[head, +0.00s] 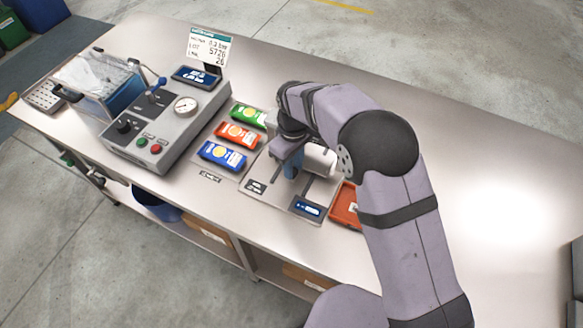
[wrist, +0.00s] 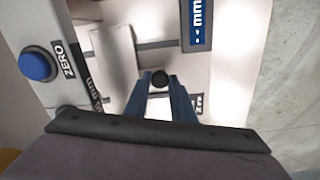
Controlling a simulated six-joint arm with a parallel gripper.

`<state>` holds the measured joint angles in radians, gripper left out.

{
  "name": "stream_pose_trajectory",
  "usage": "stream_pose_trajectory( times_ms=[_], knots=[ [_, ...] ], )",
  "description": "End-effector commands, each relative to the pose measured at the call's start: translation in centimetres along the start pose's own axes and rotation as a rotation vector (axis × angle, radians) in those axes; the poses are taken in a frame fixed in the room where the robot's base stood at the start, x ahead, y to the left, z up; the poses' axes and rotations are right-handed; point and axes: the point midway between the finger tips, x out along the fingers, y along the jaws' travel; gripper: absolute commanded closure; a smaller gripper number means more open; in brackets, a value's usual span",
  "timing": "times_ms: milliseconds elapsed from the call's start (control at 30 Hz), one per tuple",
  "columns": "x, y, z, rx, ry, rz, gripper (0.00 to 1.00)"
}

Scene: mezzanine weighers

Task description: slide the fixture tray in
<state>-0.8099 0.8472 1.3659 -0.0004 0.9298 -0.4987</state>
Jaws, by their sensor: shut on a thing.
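In the wrist view my gripper's two blue fingers (wrist: 160,85) close in on a small round black knob (wrist: 160,77), one on each side of it. The knob sits over the light-coloured plate of a measuring device, just in front of a dark strip (wrist: 185,42). I take the knob to be the fixture tray's handle; the tray's outline is not clear. In the head view my gripper (head: 292,166) is low over the flat device (head: 262,201), which has a blue display (head: 308,208). The knob is hidden there by my gripper and arm.
A grey tester (head: 165,130) with a round gauge stands left on the bench. Green (head: 248,115), orange (head: 236,135) and blue (head: 222,156) packets lie between it and the device. An orange-red tray (head: 345,205) sits right of the device. The bench's right side is clear.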

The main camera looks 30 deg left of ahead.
Motion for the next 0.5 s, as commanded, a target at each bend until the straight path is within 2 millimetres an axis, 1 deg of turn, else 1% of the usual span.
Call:
stream_pose_trajectory(
  times_ms=[33, 67, 100, 133, 500],
  knots=[
    [-0.07, 0.02, -0.13, 0.0, 0.005, 0.002, 1.0],
    [-0.08, 0.02, -0.13, 0.0, 0.005, 0.002, 0.73],
    [-0.08, 0.01, -0.13, 0.0, 0.004, 0.001, 0.63],
    [-0.07, 0.01, -0.12, 0.0, 0.004, 0.001, 0.59],
    [-0.29, 0.0, -0.11, 0.0, 0.004, 0.002, 0.59]
  ],
)
